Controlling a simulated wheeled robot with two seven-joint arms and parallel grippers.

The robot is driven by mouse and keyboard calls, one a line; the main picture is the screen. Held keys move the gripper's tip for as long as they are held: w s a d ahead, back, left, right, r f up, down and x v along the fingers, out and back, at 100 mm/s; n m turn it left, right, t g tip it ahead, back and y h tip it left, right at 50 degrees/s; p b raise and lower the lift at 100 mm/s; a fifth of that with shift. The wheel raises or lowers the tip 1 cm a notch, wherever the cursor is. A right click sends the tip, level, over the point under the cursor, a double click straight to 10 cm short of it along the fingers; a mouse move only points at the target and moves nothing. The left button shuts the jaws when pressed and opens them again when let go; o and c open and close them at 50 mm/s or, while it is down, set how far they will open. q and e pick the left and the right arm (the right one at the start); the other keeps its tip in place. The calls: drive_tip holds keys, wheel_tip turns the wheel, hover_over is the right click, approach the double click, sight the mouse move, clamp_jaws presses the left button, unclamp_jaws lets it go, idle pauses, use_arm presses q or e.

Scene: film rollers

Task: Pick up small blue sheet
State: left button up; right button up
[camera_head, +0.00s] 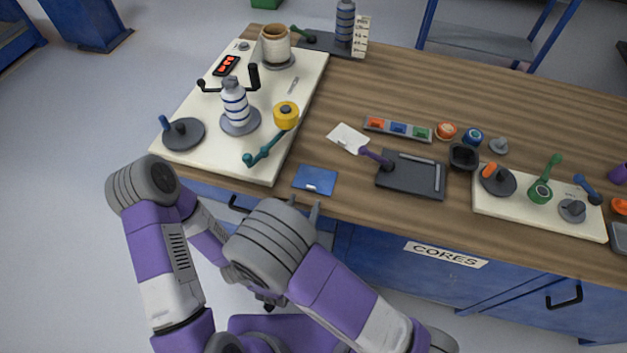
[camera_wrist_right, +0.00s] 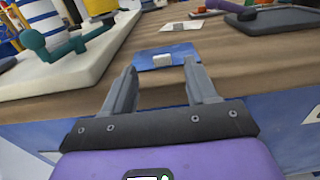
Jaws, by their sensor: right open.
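The small blue sheet (camera_head: 315,179) lies flat near the front edge of the wooden table, just right of the cream board. It has a small whitish patch near its front edge. In the right wrist view the sheet (camera_wrist_right: 168,56) lies ahead, between and beyond the fingertips. My right gripper (camera_head: 305,206) is open and empty, just in front of the sheet at the table edge; its fingers also show in the right wrist view (camera_wrist_right: 160,80). My left arm is at the left in the head view, and its gripper is hidden or too unclear to make out.
The cream board (camera_head: 190,150) with a roller bottle (camera_head: 234,104) and a teal crank (camera_head: 265,150) stands left of the sheet. A white sheet (camera_head: 347,138) lies behind, and a dark tray (camera_head: 412,176) to the right. Bare wood surrounds the blue sheet.

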sight(309, 195)
drive_tip(key=b+x, duration=0.1)
drive_tip(key=x, duration=0.4)
drive_tip(key=shift+d+f, duration=0.1)
clamp_jaws()
